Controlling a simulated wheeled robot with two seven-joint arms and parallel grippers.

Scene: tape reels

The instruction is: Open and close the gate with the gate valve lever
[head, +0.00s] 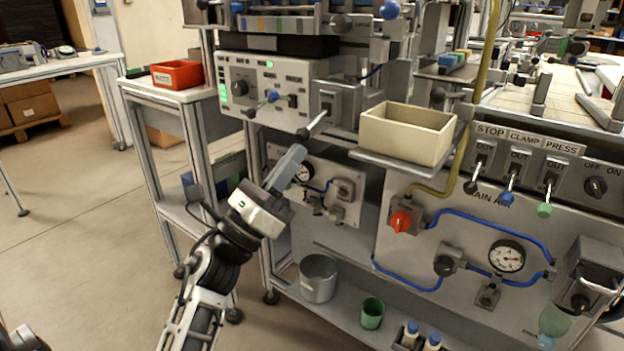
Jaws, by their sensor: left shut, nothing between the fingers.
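My left gripper (289,165) is shut and empty, its fingers pointing up and to the right in front of the lower gauge panel. Above it, a grey control panel (240,70) carries a lever (317,123) with a dark knob, sticking out down and left from a grey box (340,103). The fingertips look apart from both levers. I cannot read which one is labelled as the gate valve. My right gripper is not in view.
A cream bin (406,133) on a shelf juts out right of the levers. A panel with STOP, CLAMP and PRESS levers (510,180) is farther right. A red bin (177,74) sits on a side table. A metal pot (318,277) and green cup (372,312) stand low. Open floor lies left.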

